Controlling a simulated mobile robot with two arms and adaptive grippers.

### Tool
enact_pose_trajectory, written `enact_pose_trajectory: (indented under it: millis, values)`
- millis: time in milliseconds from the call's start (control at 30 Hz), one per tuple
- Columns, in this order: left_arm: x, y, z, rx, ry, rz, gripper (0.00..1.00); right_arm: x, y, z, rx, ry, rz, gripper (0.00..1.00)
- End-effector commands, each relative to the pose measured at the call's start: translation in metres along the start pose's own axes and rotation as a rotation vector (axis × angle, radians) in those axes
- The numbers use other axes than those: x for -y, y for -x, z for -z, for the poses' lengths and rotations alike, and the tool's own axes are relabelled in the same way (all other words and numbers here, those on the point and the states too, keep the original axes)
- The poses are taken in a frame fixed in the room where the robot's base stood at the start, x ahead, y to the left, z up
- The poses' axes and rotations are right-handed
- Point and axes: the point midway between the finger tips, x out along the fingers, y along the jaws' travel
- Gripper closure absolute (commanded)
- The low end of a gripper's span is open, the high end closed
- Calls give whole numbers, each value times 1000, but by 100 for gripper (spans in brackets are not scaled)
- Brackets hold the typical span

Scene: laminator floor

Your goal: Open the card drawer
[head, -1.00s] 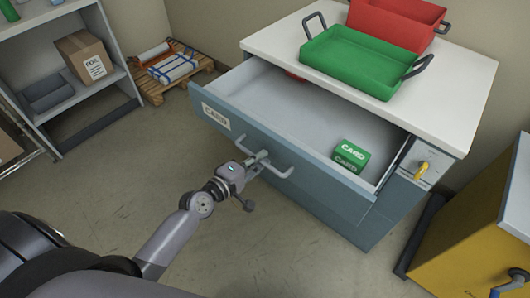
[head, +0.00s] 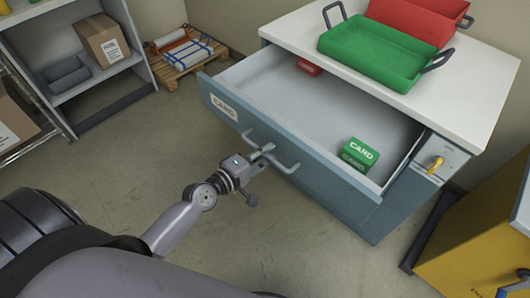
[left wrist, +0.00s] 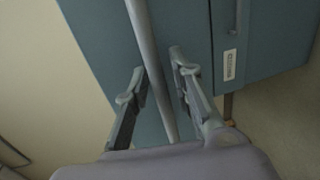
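The card drawer (head: 228,108), a blue-grey drawer with a "CARD" label, stands pulled well out of its white-topped cabinet. A green card box (head: 360,153) sits inside at its right end and a red box (head: 309,67) sits near the back. My left gripper (head: 264,155) is at the grey bar handle (head: 287,166) on the drawer front. In the left wrist view, the handle bar (left wrist: 149,50) passes between the two fingers of my left gripper (left wrist: 157,66); they are apart, with a visible gap beside the bar. My right gripper is not in view.
Green (head: 375,55) and red (head: 425,18) trays sit on the cabinet top (head: 455,95). A yellow knob (head: 435,163) is on the cabinet's right side. A yellow unit (head: 480,240) stands at right, a shelf (head: 92,82) at left. Floor before the drawer is clear.

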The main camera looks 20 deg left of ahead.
Motion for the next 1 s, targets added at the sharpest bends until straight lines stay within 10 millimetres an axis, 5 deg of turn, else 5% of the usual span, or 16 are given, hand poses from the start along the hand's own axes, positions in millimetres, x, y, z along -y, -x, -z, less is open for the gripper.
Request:
enact_pose_trajectory:
  millis: [467, 1000]
  values:
    - [0, 6, 0, -1, -1, 0, 69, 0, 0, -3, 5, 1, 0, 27]
    - [1, 105, 0, 2, -4, 4, 69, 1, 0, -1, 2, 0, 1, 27]
